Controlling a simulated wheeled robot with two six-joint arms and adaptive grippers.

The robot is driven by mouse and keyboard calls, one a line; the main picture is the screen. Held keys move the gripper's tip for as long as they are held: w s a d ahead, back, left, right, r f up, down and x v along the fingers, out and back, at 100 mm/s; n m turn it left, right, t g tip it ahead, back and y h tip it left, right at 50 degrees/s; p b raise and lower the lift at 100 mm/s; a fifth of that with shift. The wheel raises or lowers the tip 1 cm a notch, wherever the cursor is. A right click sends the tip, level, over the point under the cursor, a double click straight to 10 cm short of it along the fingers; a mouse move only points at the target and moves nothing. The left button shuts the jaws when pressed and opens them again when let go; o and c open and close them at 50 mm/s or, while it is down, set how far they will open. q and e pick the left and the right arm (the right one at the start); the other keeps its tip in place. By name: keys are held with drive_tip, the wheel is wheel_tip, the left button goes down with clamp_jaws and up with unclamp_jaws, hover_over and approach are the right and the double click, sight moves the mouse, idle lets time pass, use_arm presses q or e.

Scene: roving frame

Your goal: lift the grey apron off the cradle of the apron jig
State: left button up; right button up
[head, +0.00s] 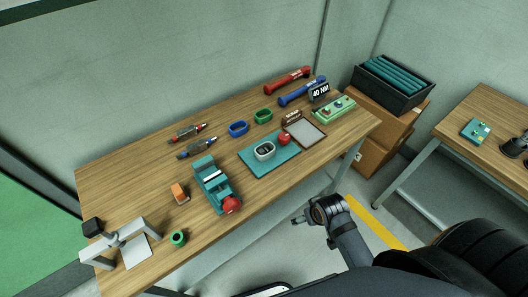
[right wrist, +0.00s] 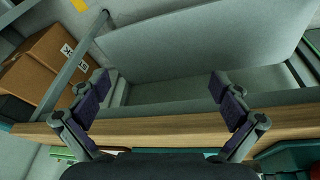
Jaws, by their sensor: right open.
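On the workbench, a teal base plate (head: 279,164) carries a small grey-white oval loop (head: 265,150) with a dark middle and a red knob (head: 284,139). I take these for the apron jig and the grey apron; the cradle under the loop is too small to make out. My right gripper (head: 303,212) is beyond the bench's front edge, to the right of and in front of the jig, apart from it. In the right wrist view the right gripper (right wrist: 160,88) is open with nothing between its fingers. My left gripper is not in view.
A blue ring (head: 238,128) and green ring (head: 263,116) lie behind the jig. A teal fixture (head: 212,185) stands left, a grey-topped tray (head: 303,134) right. The bench's front edge (right wrist: 160,129) crosses the wrist view. Cartons (head: 375,150) stand beyond the bench's right end.

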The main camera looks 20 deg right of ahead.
sight(270, 155)
drive_tip(key=w+a+r+m+t+y, duration=0.1)
drive_tip(key=w+a+r+m+t, duration=0.1)
drive_tip(key=m, duration=0.5)
drive_tip(key=w+a+r+m+t+y, duration=0.2)
drive_tip(key=w+r+m, duration=0.1)
drive_tip(key=w+m, duration=0.2)
drive_tip(key=w+a+r+m+t+y, duration=0.2)
drive_tip(key=w+r+m, duration=0.1)
drive_tip(key=m, duration=0.6)
drive_tip(key=shift+w+a+r, duration=0.1)
drive_tip(key=shift+w+r, duration=0.15)
drive_tip(key=shift+w, duration=0.3)
drive_tip(key=w+m+t, duration=0.1)
drive_tip(key=m, duration=0.2)
drive_tip(key=w+d+m+t, duration=0.1)
drive_tip(key=m, duration=0.2)
drive_tip(key=w+d+r+m, duration=0.1)
drive_tip(key=m, duration=0.2)
drive_tip(key=shift+w+m+t+y, duration=0.25)
drive_tip(key=shift+m+t+y, duration=0.05)
drive_tip(key=shift+t, duration=0.1)
drive_tip(key=shift+w+d+r+m, duration=0.25)
drive_tip(key=shift+m, duration=0.55)
drive_tip(key=b+x, duration=0.1)
drive_tip(key=x, duration=0.9)
drive_tip(key=shift+w+a+f, duration=0.15)
drive_tip(key=shift+w, duration=0.15)
drive_tip(key=shift+s, duration=0.2)
drive_tip(key=c, duration=1.2)
